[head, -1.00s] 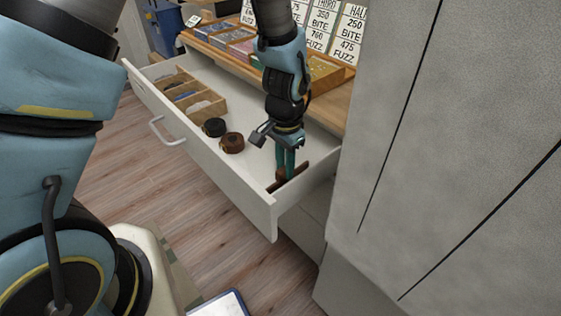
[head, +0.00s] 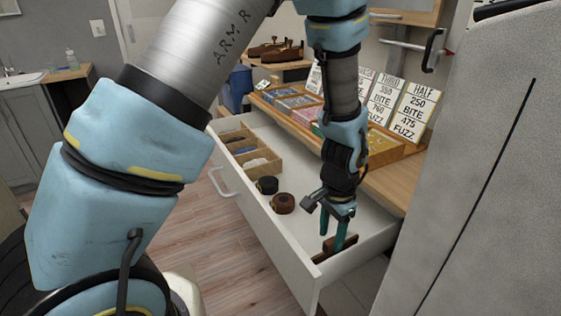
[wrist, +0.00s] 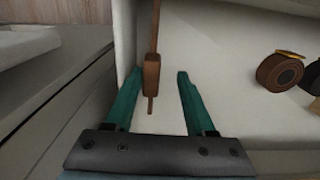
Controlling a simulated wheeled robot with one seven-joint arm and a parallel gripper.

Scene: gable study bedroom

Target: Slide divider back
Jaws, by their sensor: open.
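The divider (head: 322,257) is a thin brown wooden strip with a thicker grip block, standing at the near right end of the open white drawer (head: 268,228). It also shows in the wrist view (wrist: 151,75), upright in the picture near the drawer's end wall. My gripper (head: 333,243) reaches down into the drawer at the divider. Its teal fingers are open, and in the wrist view (wrist: 155,78) the grip block lies between them, closer to the left finger. I see a gap to the right finger. Part of the divider is hidden behind the fingers in the head view.
A brown roll (head: 283,203) and a black roll (head: 267,185) lie mid-drawer. A wooden compartment tray (head: 262,168) fills the far end. A wooden counter (head: 392,186) with boxes and price cards overhangs the drawer's back. A grey cabinet (head: 490,190) stands close on the right.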

